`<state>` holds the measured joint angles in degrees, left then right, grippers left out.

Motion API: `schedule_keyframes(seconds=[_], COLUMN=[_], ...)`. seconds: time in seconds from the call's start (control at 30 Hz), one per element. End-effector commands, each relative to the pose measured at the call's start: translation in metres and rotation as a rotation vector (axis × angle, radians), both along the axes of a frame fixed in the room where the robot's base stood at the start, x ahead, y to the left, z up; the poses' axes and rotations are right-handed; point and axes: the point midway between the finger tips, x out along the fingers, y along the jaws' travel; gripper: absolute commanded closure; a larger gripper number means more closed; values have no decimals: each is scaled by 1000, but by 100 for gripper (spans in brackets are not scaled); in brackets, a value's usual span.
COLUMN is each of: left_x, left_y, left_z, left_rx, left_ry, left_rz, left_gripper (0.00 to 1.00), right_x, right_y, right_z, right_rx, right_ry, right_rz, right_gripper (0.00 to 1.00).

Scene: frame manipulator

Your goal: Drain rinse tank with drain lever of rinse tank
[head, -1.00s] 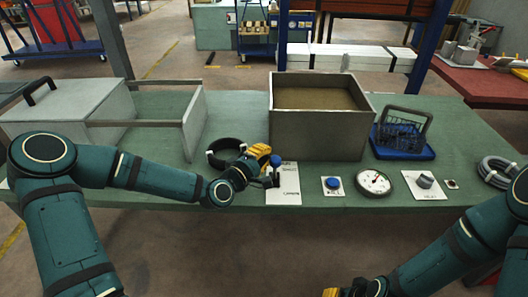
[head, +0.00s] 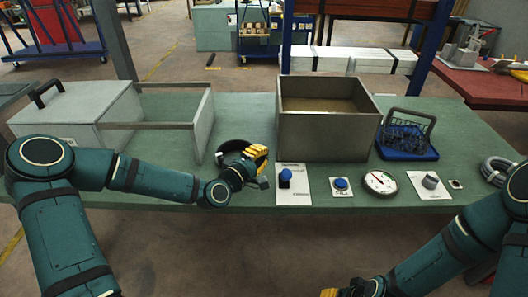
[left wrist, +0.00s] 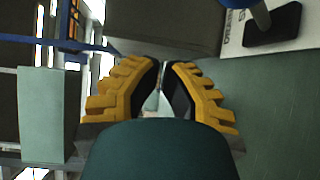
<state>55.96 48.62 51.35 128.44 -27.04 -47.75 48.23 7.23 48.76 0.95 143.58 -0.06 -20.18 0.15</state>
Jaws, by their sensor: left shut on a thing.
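The open grey tank (head: 322,137) stands mid-table with brownish liquid (head: 322,106) inside. The drain lever (head: 285,178), with a blue knob, sits on a white plate (head: 294,197) before it, knob low near the plate. My left gripper (head: 262,168) is left of the lever, apart from it. In the left wrist view the yellow-backed fingers (left wrist: 162,68) are close together; what they hold cannot be made out. The lever's dark base (left wrist: 272,26) is at the upper right there. My right gripper (head: 346,292) is at the bottom edge, partly cut off.
Right of the lever are a blue button (head: 340,183), a gauge (head: 380,182) and a knob (head: 430,181). A blue basket (head: 405,140) stands right of the tank, a grey box with a frame (head: 80,110) at left.

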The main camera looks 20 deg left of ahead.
Motion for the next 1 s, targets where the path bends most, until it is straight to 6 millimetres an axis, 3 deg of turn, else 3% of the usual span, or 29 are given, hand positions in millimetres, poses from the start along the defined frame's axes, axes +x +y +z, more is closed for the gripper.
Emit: schedule_keyframes(seconds=[0.2,0.4,1.0], left_x=[-36,-54,-60], left_y=[17,26,28], left_z=[-22,-34,-37], left_rx=[-2,-1,0], left_ry=[0,-1,-3], left_rz=[1,0,-1], left_gripper=[100,100,100], right_x=[0,0,0], right_y=[-1,-1,-1], right_z=[1,1,2], right_rx=[-1,-1,-1], right_ry=[1,1,2], right_rz=[-3,-2,-2], right_gripper=[53,53,53])
